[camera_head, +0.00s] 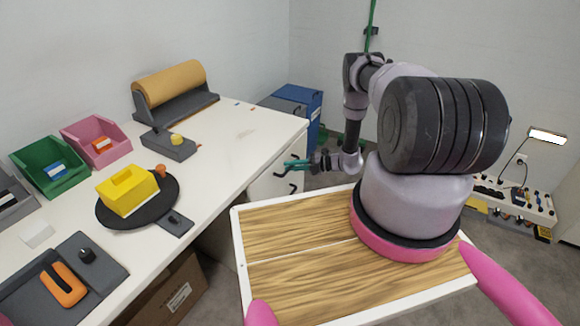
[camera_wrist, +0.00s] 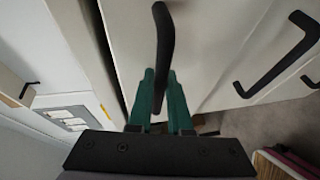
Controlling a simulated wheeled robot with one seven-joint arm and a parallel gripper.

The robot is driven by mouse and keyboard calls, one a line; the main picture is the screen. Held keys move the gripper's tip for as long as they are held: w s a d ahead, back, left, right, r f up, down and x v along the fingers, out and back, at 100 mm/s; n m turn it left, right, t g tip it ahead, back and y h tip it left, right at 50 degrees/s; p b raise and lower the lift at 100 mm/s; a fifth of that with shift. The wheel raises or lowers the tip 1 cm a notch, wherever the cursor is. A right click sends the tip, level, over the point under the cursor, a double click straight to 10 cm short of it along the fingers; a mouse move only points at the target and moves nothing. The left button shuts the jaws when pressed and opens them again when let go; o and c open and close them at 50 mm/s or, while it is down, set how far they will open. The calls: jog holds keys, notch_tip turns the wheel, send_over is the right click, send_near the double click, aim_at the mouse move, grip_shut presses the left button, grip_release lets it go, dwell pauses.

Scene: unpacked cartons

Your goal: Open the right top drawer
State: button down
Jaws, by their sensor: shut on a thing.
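The white drawer unit (camera_head: 262,187) stands under the right end of the white workbench. My gripper (camera_head: 291,166) is at its front, with its teal fingers level with the upper drawer. In the wrist view my gripper (camera_wrist: 160,98) is shut on a black bar handle (camera_wrist: 164,35) on a white drawer front (camera_wrist: 205,45). A second black handle (camera_wrist: 280,65) shows on the neighbouring front to the right. The fingers hide part of the held handle. I cannot tell from these frames how far the drawer stands out.
Blue and grey cabinets (camera_head: 298,100) stand behind the drawer unit. A cardboard carton (camera_head: 172,293) is under the bench.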

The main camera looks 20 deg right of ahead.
jog(key=s+d, duration=2.2)
jog(key=c, duration=1.1)
grip_release()
jog(key=v, duration=1.1)
